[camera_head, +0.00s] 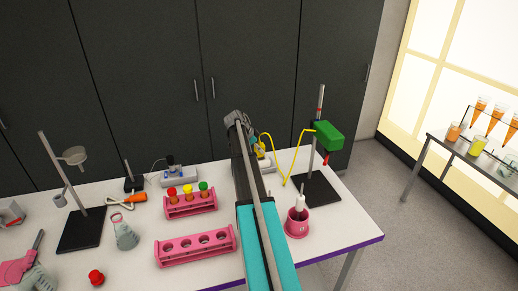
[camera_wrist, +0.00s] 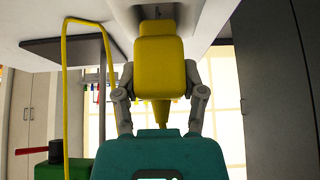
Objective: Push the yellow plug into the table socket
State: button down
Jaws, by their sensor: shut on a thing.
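The yellow plug (camera_wrist: 160,62) is in my gripper (camera_wrist: 160,92), between its two grey fingers in the wrist view. The plug's front end points at a pale grey block at the top of the wrist view, likely the table socket (camera_wrist: 188,12). The plug's tip overlaps this block there; I cannot tell whether the prongs are in. In the head view my arm partly hides the plug (camera_head: 256,147), and a pale block, probably the same socket (camera_head: 264,162), shows just below it. A yellow cable (camera_head: 276,160) runs to the green device (camera_head: 328,136) on a stand.
To the left stand pink racks (camera_head: 195,244), one with capped tubes, a flask (camera_head: 124,234) and another stand (camera_head: 82,230). A pink cup (camera_head: 298,222) is right of my arm. Dark cabinets (camera_head: 250,70) close off the back. The yellow cable loops beside my gripper.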

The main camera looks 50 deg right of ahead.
jog(key=shift+f+b, duration=1.15)
dwell(1.2)
jog(key=shift+c, duration=0.5)
grip_release()
jog(key=shift+r, duration=0.15)
notch_tip(320, 180, up, 4)
jog(key=p, duration=0.4)
jog(key=shift+s+t, duration=0.15)
jog(key=shift+t, duration=0.25)
jog(key=shift+r+h, duration=0.15)
jog(key=shift+h, duration=0.15)
notch_tip(320, 180, up, 25)
jog(key=p, duration=2.5)
jog(key=shift+r+p, duration=0.15)
jog(key=shift+p, duration=0.25)
